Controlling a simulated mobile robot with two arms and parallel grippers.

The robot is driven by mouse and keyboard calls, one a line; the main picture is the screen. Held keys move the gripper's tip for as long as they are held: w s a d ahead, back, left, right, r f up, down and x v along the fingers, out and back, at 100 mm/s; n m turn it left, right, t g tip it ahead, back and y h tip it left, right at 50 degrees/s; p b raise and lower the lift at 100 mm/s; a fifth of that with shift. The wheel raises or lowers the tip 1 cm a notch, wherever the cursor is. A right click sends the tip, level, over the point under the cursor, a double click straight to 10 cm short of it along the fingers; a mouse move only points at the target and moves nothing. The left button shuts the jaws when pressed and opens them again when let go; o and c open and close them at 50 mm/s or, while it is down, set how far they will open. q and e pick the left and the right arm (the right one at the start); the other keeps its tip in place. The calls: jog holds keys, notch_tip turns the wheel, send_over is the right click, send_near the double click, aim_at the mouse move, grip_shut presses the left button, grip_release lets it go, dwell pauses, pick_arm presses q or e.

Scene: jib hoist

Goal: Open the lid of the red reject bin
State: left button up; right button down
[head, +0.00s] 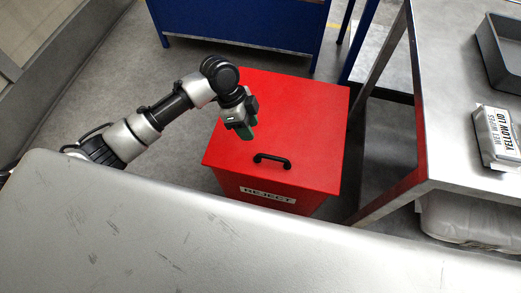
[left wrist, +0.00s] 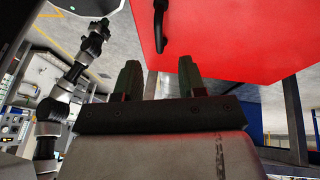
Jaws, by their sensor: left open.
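The red reject bin (head: 268,200) stands on the floor, with a white "REJECT" label on its front. Its red lid (head: 300,115) is shut. A black handle (head: 272,161) sits near the lid's front edge. My left gripper (head: 245,130) is above the lid, behind and to the left of the handle, and holds nothing. In the left wrist view its two fingers (left wrist: 160,78) are apart; the red lid (left wrist: 235,35) and the black handle (left wrist: 160,22) show beyond them, not between them. My right gripper is not in the head view.
A grey metal surface (head: 200,240) fills the front. A blue cabinet (head: 240,25) is behind. Floor left of the bin is clear.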

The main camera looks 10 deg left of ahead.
pick_arm(q)
jog(key=b, duration=0.2)
send_over(260, 151)
jog(key=s, duration=0.3)
jog(key=shift+m, duration=0.3)
jog(key=f, duration=0.8)
jog(key=shift+w+d+f, duration=0.2)
jog(key=shift+d+f, duration=0.2)
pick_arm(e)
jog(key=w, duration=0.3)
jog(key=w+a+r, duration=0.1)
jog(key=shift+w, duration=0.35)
pick_arm(q)
grip_shut()
